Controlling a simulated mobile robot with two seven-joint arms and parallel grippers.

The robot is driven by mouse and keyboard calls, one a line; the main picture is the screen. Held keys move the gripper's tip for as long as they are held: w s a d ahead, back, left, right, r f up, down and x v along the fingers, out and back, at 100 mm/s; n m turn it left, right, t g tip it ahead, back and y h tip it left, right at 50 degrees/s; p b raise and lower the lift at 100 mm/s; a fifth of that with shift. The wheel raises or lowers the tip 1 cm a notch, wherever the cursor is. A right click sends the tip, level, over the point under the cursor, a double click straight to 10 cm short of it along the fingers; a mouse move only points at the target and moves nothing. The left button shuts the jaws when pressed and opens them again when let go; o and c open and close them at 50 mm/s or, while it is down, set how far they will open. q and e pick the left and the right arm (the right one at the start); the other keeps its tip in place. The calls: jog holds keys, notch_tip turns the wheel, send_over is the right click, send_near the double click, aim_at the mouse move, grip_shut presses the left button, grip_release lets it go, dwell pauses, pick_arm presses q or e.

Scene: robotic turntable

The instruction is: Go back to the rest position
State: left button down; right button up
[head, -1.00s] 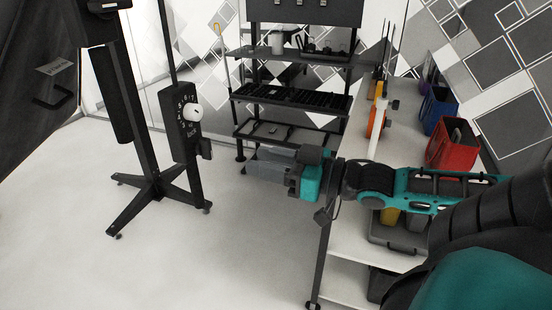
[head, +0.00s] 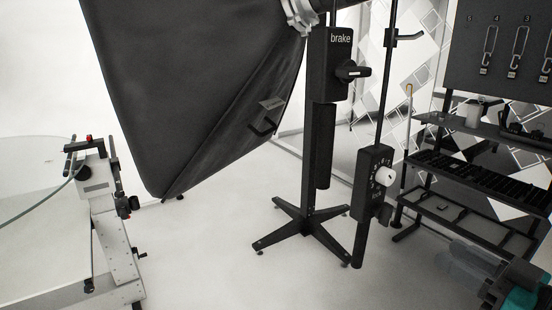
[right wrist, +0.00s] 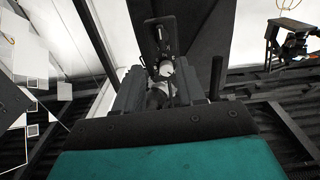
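My right gripper (head: 462,262) shows at the lower right of the head view, grey fingers pointing left, with a teal wrist part behind them. In the right wrist view its two grey fingers (right wrist: 172,80) stand apart, with no held object seen between them. The white knob of a stand shows in the gap, in the background. My left gripper is in neither view now.
A black softbox (head: 200,90) hangs at the upper left of the head view. Its stand (head: 309,215) has spread feet on the floor. A control box with a white knob (head: 384,176) stands beside it. A black shelf rack (head: 470,180) is at the right. A turntable (head: 35,235) is at the left.

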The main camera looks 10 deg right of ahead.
jog(key=s+f+m+g+h, duration=0.1)
jog(key=s+f+m+h, duration=0.15)
jog(key=f, duration=0.75)
jog(key=s+f+m+g+h, duration=0.1)
jog(key=s+f+g+h, duration=0.15)
jog(key=f, duration=0.75)
jog(key=a+f+g, duration=0.1)
jog(key=a+f, duration=0.4)
jog(key=a, duration=0.4)
jog(key=a+f+n+g, duration=0.1)
jog(key=a+f, duration=0.3)
jog(key=a, duration=0.4)
jog(key=shift+s+a+f, duration=0.35)
jog(key=shift+a+f, duration=0.05)
